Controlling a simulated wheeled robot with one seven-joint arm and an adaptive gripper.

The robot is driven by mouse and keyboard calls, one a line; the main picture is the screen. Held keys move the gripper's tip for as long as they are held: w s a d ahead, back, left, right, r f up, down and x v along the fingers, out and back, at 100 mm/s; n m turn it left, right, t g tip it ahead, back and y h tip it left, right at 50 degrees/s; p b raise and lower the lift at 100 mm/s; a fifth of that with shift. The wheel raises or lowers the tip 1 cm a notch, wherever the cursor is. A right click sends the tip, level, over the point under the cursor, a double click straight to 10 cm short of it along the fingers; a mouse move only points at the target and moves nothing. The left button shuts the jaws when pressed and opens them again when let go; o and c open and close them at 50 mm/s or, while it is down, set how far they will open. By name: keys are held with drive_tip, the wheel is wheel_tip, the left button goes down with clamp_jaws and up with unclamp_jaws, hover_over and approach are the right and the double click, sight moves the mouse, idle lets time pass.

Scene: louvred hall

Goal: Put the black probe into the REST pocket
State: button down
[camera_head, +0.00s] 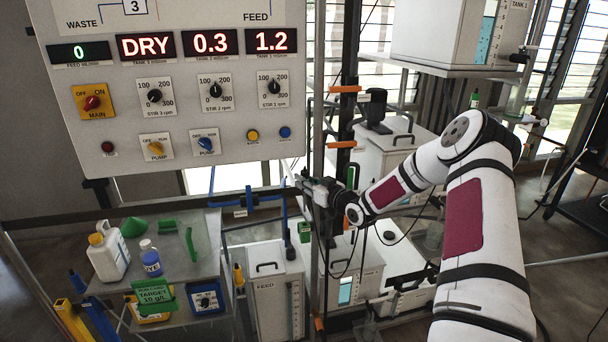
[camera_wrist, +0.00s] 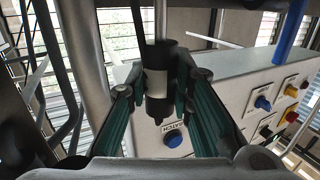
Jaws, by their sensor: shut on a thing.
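The black probe (camera_wrist: 158,57) is a dark cylinder with a pale label band and a narrower lower end. It stands roughly upright in the wrist view, with a cable at its top. My gripper (camera_wrist: 161,85) is shut on it, one green-lined finger on each side. In the head view my gripper (camera_head: 318,190) is just below and right of the control panel's lower right corner, beside a dark upright post. The probe is too small and cluttered to make out there. I cannot make out a pocket marked REST in either view.
The control panel (camera_head: 180,80) with knobs and displays hangs close to the left of my gripper. A grey shelf (camera_head: 180,270) holds bottles at lower left. The FEED tank (camera_head: 272,290) stands below. Orange clips (camera_head: 345,89) and thin cables are near the post.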

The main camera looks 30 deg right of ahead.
drive_tip(key=shift+s+f, duration=0.1)
drive_tip(key=shift+f, duration=1.85)
drive_tip(key=shift+r, duration=0.25)
drive_tip(key=shift+f, duration=0.1)
wheel_tip(320, 180, down, 8)
drive_tip(key=b, duration=0.2)
idle(1.5)
drive_tip(key=shift+f, duration=0.1)
drive_tip(key=c, duration=1.3)
unclamp_jaws()
drive_tip(key=shift+c, duration=0.2)
